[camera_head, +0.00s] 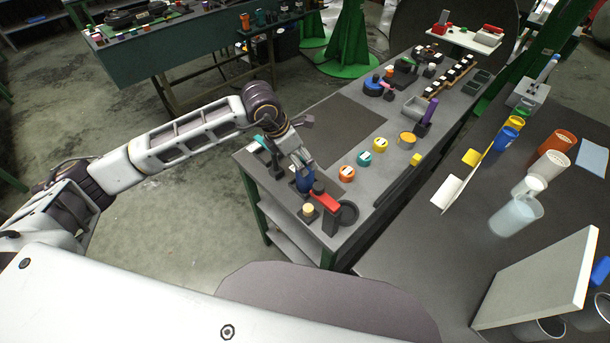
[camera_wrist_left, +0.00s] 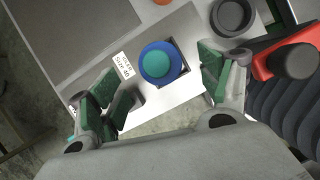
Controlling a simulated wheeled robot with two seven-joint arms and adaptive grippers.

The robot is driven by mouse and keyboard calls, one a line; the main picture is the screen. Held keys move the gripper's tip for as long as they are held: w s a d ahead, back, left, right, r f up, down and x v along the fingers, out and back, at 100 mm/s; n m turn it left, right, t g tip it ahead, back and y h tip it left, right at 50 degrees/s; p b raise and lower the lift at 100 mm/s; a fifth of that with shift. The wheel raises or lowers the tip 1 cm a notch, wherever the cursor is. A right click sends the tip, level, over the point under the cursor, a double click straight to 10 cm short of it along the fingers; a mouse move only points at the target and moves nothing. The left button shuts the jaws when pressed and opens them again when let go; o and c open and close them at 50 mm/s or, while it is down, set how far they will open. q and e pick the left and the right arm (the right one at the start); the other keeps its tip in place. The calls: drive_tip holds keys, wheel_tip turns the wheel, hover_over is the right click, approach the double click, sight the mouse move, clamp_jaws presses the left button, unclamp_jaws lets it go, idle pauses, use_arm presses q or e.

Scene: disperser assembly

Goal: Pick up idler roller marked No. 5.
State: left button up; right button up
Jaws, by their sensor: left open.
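Small round pieces with white labels stand on the grey workbench (camera_head: 320,170): an orange one (camera_head: 346,174), a teal one (camera_head: 364,158) and a yellow one (camera_head: 380,145). Their markings are too small to read, so I cannot tell which is No. 5. My left gripper (camera_head: 301,162) is open and points down over the near left end of the bench. In the left wrist view, a round blue piece with a teal centre (camera_wrist_left: 160,63) lies between the open fingers (camera_wrist_left: 158,80), apart from both. It shows as a blue part (camera_head: 305,181) below the gripper. My right gripper is out of view.
A red-topped tool (camera_head: 326,199) and a dark ring (camera_head: 348,213) stand close beside the gripper. In the left wrist view the red part (camera_wrist_left: 282,52) is near the right finger. A dark mat (camera_head: 345,125) leaves flat room mid-bench.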

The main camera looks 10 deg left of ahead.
sight(301, 159)
use_arm(q)
drive_tip(key=shift+x, duration=1.55)
drive_tip(key=shift+w+p+x, duration=0.2)
drive_tip(key=shift+p+x, duration=0.75)
drive_tip(key=shift+x, duration=1.65)
drive_tip(key=shift+r, duration=0.1)
drive_tip(key=c, duration=1.4)
drive_tip(key=shift+d, duration=0.1)
drive_tip(key=shift+c, duration=0.2)
drive_tip(key=shift+r, duration=0.1)
